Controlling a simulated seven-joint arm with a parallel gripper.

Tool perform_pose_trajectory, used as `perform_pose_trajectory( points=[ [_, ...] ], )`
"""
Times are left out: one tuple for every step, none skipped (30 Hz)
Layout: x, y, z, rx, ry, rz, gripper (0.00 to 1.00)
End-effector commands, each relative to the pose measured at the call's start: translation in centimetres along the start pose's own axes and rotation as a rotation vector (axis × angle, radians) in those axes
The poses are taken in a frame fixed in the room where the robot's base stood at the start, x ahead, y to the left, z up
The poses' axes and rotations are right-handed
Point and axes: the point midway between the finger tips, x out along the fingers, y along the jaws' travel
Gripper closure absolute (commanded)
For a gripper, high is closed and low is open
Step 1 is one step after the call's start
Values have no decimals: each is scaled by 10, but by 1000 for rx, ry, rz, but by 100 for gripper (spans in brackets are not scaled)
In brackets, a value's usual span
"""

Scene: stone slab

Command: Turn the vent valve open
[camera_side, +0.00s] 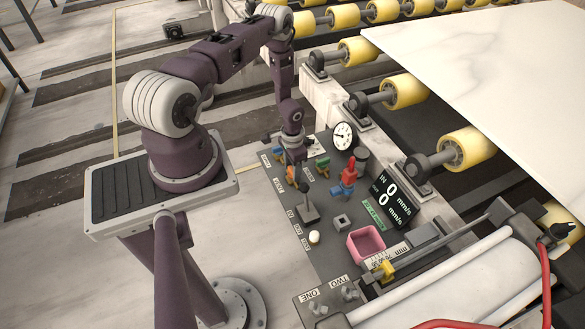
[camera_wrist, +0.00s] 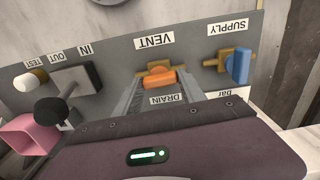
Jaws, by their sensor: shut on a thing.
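The orange-handled valve (camera_wrist: 158,79) sits on a brass body on the grey panel, between the VENT label (camera_wrist: 154,42) and the DRAIN label (camera_wrist: 168,100) in the wrist view. Its orange handle lies roughly crosswise in that view. My gripper (camera_wrist: 156,82) has one finger at each side of the handle and is shut on it. In the side view my gripper (camera_side: 293,158) is down at the left part of the panel, and the arm hides much of the valve there.
A blue-handled SUPPLY valve (camera_wrist: 239,66) stands close on the right in the wrist view. A black-knobbed lever (camera_wrist: 55,108) and a pink bin (camera_wrist: 27,135) are on the left. In the side view, a dial gauge (camera_side: 343,136) and red tap (camera_side: 348,177) stand nearby.

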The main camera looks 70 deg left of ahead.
Motion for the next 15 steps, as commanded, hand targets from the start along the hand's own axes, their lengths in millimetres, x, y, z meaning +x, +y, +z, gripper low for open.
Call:
perform_pose_trajectory(
  points=[
    [-1, 0, 0, 13, 0, 0, 93],
    [-1, 0, 0, 21, 0, 0, 93],
    [-1, 0, 0, 30, 0, -1, 93],
    [-1, 0, 0, 36, 0, 0, 93],
    [-1, 0, 0, 42, 0, -1, 93],
    [-1, 0, 0, 48, 0, -1, 93],
    [-1, 0, 0, 51, 0, -1, 93],
    [-1, 0, 0, 54, 0, 0, 93],
    [-1, 0, 0, 57, 0, -1, 93],
    [-1, 0, 0, 58, 0, -1, 93],
    [-1, 0, 0, 60, 0, -1, 93],
    [-1, 0, 0, 61, 0, -1, 93],
    [-1, 0, 0, 61, 0, -1, 93],
    [-1, 0, 0, 61, 0, -1, 93],
    [-1, 0, 0, 61, 0, -1, 93]
  ],
)
